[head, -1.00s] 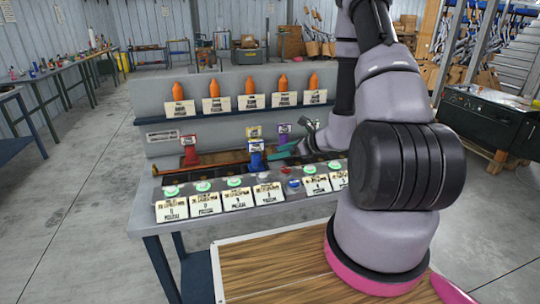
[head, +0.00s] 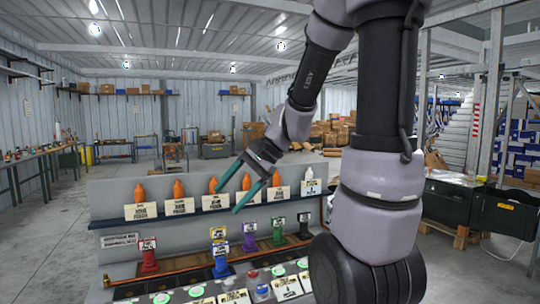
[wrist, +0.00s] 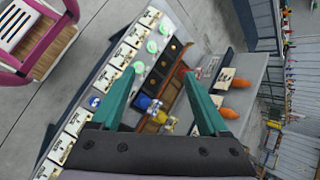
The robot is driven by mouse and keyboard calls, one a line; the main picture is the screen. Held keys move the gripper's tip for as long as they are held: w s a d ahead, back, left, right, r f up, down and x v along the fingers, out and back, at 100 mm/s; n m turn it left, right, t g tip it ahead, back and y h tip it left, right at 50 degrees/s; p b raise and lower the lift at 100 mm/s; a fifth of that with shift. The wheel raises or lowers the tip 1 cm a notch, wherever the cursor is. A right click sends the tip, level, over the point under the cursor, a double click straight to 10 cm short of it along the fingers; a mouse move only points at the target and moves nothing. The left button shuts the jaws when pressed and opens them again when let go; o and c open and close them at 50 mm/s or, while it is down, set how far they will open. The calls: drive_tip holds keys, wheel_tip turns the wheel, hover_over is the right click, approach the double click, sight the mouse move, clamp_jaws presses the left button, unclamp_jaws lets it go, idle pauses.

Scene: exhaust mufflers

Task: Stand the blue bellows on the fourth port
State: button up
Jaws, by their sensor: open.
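The blue bellows (head: 221,265) stands upright on the bench, right of the red bellows (head: 149,260), with a tag on top. In the wrist view the blue bellows (wrist: 143,103) shows between the fingers, small and partly tangled with yellow tags. My gripper (head: 227,200) is open and empty, raised above the bellows in front of the bottle shelf. Its teal fingers (wrist: 160,73) spread wide in the wrist view. A dark row of ports (wrist: 163,68) runs beside the green buttons there. I cannot tell which port is the fourth.
Purple (head: 250,240) and green (head: 278,235) bellows stand right of the blue one. Labelled orange bottles (head: 140,194) and a white bottle (head: 309,177) line the shelf behind. Green buttons (wrist: 152,46) and label cards line the bench front.

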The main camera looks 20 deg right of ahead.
drive_tip(key=s+d+r+n+t+h, duration=0.4)
drive_tip(key=s+r, duration=0.4)
drive_tip(key=r, duration=0.2)
drive_tip(key=shift+s+d+r+n+t+h, duration=0.2)
drive_tip(key=shift+s+d+n+t+h, duration=0.1)
drive_tip(key=shift+d+n+h, duration=0.8)
drive_tip(key=shift+d, duration=0.1)
idle(0.6)
